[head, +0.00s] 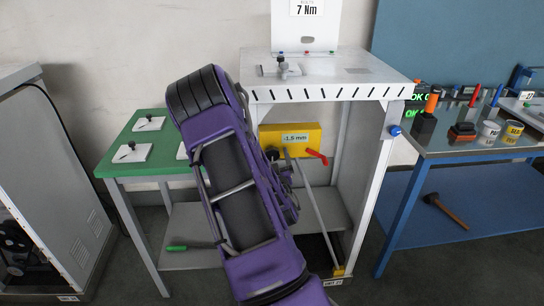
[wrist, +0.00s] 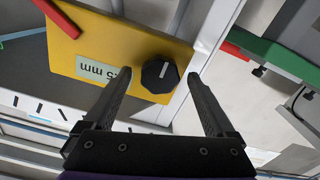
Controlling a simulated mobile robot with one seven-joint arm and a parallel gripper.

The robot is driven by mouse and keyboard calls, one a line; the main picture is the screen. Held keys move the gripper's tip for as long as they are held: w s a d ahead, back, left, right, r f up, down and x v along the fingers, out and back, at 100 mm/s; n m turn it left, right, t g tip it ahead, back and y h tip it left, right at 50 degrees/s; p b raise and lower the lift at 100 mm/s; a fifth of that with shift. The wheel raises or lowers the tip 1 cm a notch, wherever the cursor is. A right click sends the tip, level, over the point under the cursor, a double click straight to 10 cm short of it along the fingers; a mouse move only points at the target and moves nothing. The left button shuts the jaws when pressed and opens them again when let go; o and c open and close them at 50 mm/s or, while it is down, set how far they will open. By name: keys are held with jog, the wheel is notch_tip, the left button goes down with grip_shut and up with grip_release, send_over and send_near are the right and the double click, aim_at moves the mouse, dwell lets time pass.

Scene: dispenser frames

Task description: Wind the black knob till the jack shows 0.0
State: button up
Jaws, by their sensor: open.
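The jack is a yellow box (head: 312,133) under the white bench top; its display (head: 295,138) reads -1.5 mm. In the wrist view the box (wrist: 70,55) is seen turned over, with its display (wrist: 92,68) partly covered by a finger, leaving "5 mm" legible. The black knob (wrist: 159,76) has a white pointer line on its face. My gripper (wrist: 160,74) is open, with one finger on each side of the knob in the picture; whether either finger touches it I cannot tell. In the head view my purple arm hides much of the gripper, and the knob (head: 271,153) shows small beside it.
A red lever (head: 317,156) sticks out from the jack, and a slanted rod runs down to the lower shelf. The bench's white legs (head: 368,185) stand close by. A green table (head: 120,160) is at the left and a blue tool bench (head: 460,150) at the right.

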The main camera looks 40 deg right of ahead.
jog(key=shift+c, duration=0.2)
jog(key=c, duration=1.3)
jog(key=shift+b, duration=0.3)
jog(key=n+b, duration=0.2)
jog(key=shift+f+n+b, duration=0.2)
jog(key=shift+n+b, duration=0.15)
jog(key=shift+n, duration=0.05)
jog(key=n+b, duration=0.2)
jog(key=shift+n, duration=0.4)
jog(key=n+b, duration=0.2)
jog(key=n, duration=0.1)
jog(key=shift+r, duration=0.1)
jog(key=shift+r+n+b, duration=0.1)
jog(key=shift+n+b, duration=0.5)
jog(key=shift+n, duration=1.1)
